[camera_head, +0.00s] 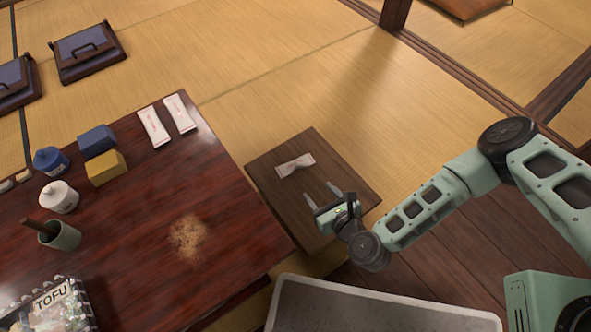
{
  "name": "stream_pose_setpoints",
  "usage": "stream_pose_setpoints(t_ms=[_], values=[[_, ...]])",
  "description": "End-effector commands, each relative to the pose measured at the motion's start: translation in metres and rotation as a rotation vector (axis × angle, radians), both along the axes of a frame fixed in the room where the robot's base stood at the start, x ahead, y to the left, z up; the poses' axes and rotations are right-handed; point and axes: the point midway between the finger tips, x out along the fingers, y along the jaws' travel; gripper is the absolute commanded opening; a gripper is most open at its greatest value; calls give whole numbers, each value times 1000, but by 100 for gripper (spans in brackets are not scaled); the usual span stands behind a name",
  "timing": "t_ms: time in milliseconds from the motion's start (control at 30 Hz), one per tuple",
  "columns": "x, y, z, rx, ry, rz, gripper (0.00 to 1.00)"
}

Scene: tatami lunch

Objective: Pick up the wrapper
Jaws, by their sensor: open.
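A crumpled white wrapper (295,165) with a faint reddish mark lies on a small dark wooden board or low table (277,200), to the right of the large dark red table. My gripper (322,193) reaches in from the right. The exact height of the fingers above the board is hard to tell.
The large table (130,240) holds two white packets (154,127), blue and yellow boxes (106,167), jars (59,197), a cup (60,235), brown crumbs (187,238) and a TOFU pack (55,302). A grey tray-like surface (370,312) is at the bottom.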

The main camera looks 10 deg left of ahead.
Motion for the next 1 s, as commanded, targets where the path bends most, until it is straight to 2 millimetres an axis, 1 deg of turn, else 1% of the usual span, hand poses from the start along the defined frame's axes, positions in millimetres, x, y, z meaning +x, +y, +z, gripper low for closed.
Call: stream_pose_setpoints(t_ms=[67, 167, 500, 600, 700, 867, 1000], values=[[1, 1, -7, 14, 8, -21, 55], [10, 7, -13, 18, 5, -27, 55], [60, 49, -41, 16, 4, -22, 55], [73, 59, -46, 17, 6, -23, 55], [81, 66, -50, 15, 7, -23, 55], [89, 71, -51, 17, 7, -23, 55], [101, 80, -55, 17, 5, -22, 55]])
